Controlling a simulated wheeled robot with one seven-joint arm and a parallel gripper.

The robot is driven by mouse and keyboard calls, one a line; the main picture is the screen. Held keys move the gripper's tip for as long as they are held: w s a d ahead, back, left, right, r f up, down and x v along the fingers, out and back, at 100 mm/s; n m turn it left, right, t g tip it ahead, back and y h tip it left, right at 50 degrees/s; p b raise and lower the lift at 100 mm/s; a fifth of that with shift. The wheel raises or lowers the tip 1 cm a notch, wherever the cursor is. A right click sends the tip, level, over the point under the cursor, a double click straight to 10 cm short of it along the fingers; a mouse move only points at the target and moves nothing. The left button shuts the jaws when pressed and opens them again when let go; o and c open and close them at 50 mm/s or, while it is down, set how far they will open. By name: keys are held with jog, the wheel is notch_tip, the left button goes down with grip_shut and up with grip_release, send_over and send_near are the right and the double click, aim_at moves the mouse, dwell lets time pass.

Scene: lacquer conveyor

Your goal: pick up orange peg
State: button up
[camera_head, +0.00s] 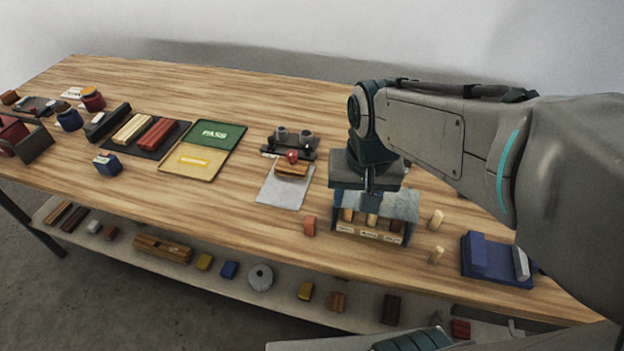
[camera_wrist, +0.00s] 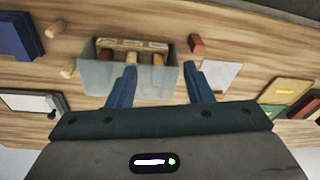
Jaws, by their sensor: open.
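A grey bin (camera_head: 405,206) with labelled compartments holds several short pegs. The peg at its left end (camera_head: 347,214) looks the most orange; in the wrist view it appears to be the right-hand peg (camera_wrist: 158,59). My gripper partly hides the bin in the head view.
Two loose pale pegs (camera_head: 437,220) (camera_head: 436,255) are right of the bin, with a blue fixture (camera_head: 495,262) beyond. A reddish block (camera_head: 310,226) is just left of the bin. A grey mat (camera_head: 283,193) lies further left.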

jog(key=w+a+f+m+g, duration=0.1)
jog(key=w+a+m+g, duration=0.1)
jog(key=w+a, duration=0.5)
send_over(310, 219)
jog(key=shift+m, duration=0.3)
notch_tip(310, 219, down, 8)
jog(key=shift+s+f+p, duration=0.15)
jog(key=shift+f+p, duration=0.05)
jog(key=shift+p, duration=0.1)
jog(key=shift+w+f+p, duration=0.2)
jog(key=shift+f+p, duration=0.1)
jog(key=shift+f, duration=2.5)
grip_shut()
